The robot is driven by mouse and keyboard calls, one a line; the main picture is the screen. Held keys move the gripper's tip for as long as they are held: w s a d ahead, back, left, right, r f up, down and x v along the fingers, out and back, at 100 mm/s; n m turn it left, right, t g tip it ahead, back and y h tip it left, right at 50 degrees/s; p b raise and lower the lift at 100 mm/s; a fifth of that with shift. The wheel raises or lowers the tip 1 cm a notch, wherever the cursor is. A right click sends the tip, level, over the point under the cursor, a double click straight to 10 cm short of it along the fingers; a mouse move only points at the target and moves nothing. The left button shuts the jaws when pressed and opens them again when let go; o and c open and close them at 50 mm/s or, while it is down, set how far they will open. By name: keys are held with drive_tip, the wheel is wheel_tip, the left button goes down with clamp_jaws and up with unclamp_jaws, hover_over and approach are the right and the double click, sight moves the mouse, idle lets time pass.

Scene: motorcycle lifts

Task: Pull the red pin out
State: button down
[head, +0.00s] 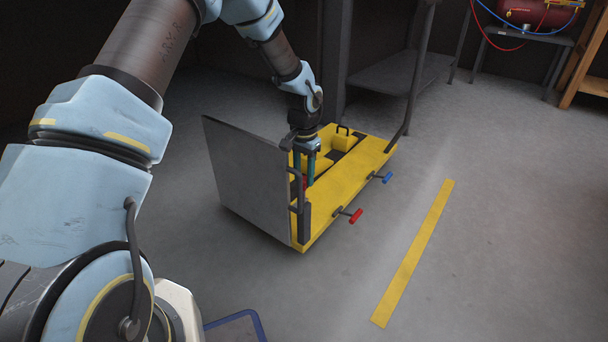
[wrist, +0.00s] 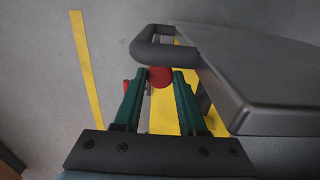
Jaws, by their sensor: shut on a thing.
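The red pin shows in the wrist view as a round red knob (wrist: 160,78) between the two green fingertips. My gripper (head: 304,178) is shut on this knob and points down at the near end of the yellow lift (head: 345,185). In the head view only a bit of red shows by the fingers. The pin's shaft is mostly hidden, so I cannot tell how deep it sits. In the wrist view, a dark rounded bar (wrist: 158,46) runs just beyond the knob, close to the fingertips.
A grey upright plate (head: 250,180) stands left of my gripper. A red-handled lever (head: 355,216) and a blue-handled lever (head: 387,178) stick out from the lift's right side. A grey post stands behind the arm. Floor to the right, with a yellow stripe (head: 415,250), is clear.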

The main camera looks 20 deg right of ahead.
sight(304, 179)
drive_tip(key=shift+r, duration=0.15)
drive_tip(key=shift+c, duration=2.2)
unclamp_jaws()
wheel_tip(304, 179, up, 11)
drive_tip(key=p, duration=0.3)
